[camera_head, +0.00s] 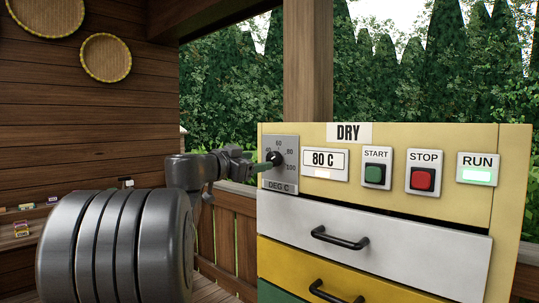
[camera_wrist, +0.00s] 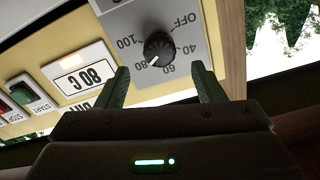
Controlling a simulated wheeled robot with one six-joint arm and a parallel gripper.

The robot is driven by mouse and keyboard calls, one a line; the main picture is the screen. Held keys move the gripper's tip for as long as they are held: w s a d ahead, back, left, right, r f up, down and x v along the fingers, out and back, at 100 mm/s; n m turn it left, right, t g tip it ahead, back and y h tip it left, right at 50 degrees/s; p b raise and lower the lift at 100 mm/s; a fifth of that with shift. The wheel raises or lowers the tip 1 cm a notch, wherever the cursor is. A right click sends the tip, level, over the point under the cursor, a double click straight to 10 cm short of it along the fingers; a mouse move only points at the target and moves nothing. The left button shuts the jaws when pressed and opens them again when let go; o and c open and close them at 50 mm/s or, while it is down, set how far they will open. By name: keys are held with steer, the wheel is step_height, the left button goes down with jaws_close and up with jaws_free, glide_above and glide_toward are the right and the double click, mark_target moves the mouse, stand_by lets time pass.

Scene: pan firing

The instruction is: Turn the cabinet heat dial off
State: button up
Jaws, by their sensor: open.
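The heat dial is a black round knob (camera_head: 276,158) on a grey plate (camera_head: 284,185) marked DEG C, at the left of the cream DRY cabinet front. In the wrist view the scale is upside down, and the knob (camera_wrist: 159,48) has a white mark pointing toward 80. OFF stands at the upper right of its scale. My gripper (camera_head: 264,166) reaches the dial from the left. In the wrist view its green fingers (camera_wrist: 160,72) are open, one on each side of the knob's lower end. I cannot tell whether they touch it.
The display (camera_head: 325,160) reads 80 C. A green START button (camera_head: 375,174), a red STOP button (camera_head: 422,180) and a lit RUN lamp (camera_head: 477,175) sit to its right. Below is a white drawer (camera_head: 400,240) with a protruding black handle (camera_head: 339,238). A wooden post (camera_head: 308,60) stands behind.

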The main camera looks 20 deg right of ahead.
mark_target(271, 159)
steer(key=p+x, duration=0.1)
steer(key=x, duration=0.5)
steer(key=shift+w+d+p, duration=0.1)
steer(key=shift+d+p, duration=0.25)
steer(key=shift+p, duration=0.05)
steer(key=c, duration=1)
